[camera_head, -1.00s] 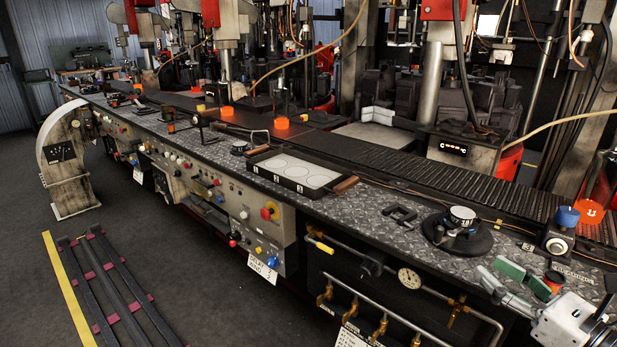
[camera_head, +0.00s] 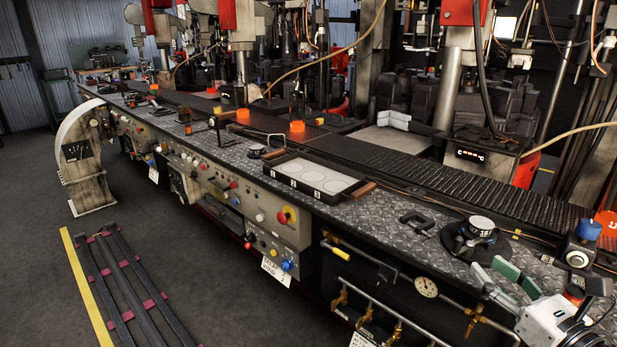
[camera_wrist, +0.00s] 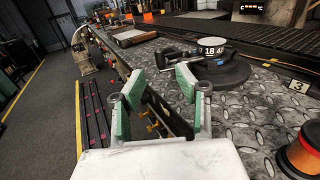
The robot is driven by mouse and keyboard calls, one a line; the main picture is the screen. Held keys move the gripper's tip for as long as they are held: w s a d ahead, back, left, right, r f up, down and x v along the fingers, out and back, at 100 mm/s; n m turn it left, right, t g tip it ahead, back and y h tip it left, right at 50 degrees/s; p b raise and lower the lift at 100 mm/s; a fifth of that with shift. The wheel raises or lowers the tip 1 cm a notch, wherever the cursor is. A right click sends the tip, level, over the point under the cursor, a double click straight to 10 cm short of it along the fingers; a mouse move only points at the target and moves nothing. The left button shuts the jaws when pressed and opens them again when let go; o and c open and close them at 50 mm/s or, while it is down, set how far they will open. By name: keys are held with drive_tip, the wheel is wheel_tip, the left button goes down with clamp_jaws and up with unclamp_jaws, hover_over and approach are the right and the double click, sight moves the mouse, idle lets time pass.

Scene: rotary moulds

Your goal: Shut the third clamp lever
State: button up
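My gripper (camera_head: 503,280) is at the lower right, over the front edge of the bench. Its green-padded fingers stand apart with nothing between them, as the wrist view (camera_wrist: 160,88) also shows. Beyond it is a black C-shaped clamp (camera_head: 418,223), also in the wrist view (camera_wrist: 172,56), lying on the bench beside a round numbered dial (camera_head: 481,229) on a black disc. The gripper touches neither. A flat tray (camera_head: 340,191) with numbered tags 1, 2 and 3 on its front lies farther left. I cannot make out for certain which part is the third clamp lever.
An orange-and-black spool (camera_wrist: 302,150) and a tag marked 3 (camera_wrist: 297,86) are at the right of the wrist view. A blue-topped knob (camera_head: 588,230) stands at the far right. A gauge (camera_head: 426,287) and pipes run below the bench edge.

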sight(461, 245)
drive_tip(key=shift+w+a+b, duration=0.2)
drive_tip(key=shift+w+a, duration=0.1)
drive_tip(key=shift+w, duration=1.15)
drive_tip(key=shift+w+a+b, duration=0.2)
drive_tip(key=shift+w+a, duration=0.05)
drive_tip(key=shift+w, duration=1.25)
drive_tip(key=shift+w+a+b, duration=0.2)
drive_tip(key=shift+w+a, duration=0.1)
drive_tip(key=shift+w, duration=1.15)
drive_tip(key=shift+c, duration=0.5)
clamp_jaws()
